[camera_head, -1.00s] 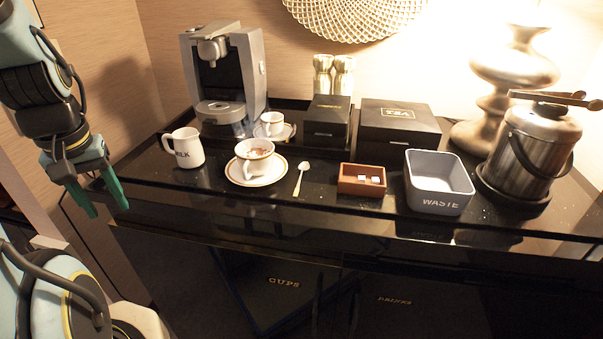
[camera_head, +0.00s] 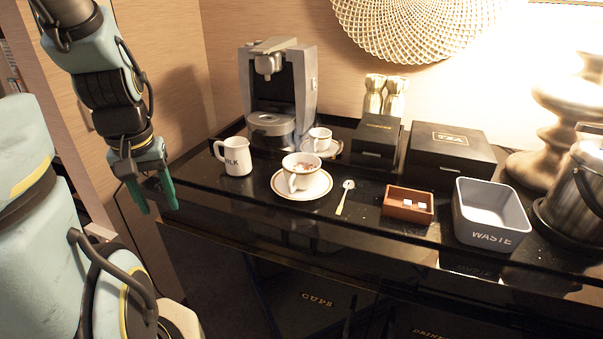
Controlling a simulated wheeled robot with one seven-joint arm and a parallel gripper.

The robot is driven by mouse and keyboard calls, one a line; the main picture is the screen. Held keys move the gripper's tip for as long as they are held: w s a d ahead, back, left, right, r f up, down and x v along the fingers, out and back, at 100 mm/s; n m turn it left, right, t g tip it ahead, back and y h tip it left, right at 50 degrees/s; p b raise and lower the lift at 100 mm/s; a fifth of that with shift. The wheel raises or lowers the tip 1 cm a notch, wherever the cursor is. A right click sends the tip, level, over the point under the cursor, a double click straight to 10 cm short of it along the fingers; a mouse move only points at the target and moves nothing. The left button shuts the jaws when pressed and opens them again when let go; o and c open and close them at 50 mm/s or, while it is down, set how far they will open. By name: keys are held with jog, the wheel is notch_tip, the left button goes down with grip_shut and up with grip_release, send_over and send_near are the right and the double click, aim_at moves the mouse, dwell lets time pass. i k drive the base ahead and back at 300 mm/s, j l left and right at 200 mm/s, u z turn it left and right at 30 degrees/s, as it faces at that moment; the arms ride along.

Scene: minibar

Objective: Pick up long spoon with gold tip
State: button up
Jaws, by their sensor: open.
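The long spoon (camera_head: 345,197) lies on the dark countertop, between the cup on its saucer and the brown box. Its silver bowl points away from me and its gold-coloured handle end points toward the front edge. My gripper (camera_head: 158,207) hangs at the left end of the counter with its green fingers pointing down. The fingers are apart with nothing between them. It is well to the left of the spoon, with the milk jug and the cup between them.
A milk jug (camera_head: 235,157), a cup (camera_head: 303,174) on a saucer (camera_head: 281,187), and a coffee machine (camera_head: 283,95) stand on the left half. A brown box (camera_head: 408,212) with white cubes and a grey waste bin (camera_head: 490,238) stand right of the spoon. Black boxes (camera_head: 449,161) are behind.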

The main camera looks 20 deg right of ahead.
aim_at(349, 185)
jog(key=k+l+u, duration=0.35)
jog(key=l, duration=0.35)
jog(key=k+l+u, duration=0.3)
jog(key=k+l, duration=0.2)
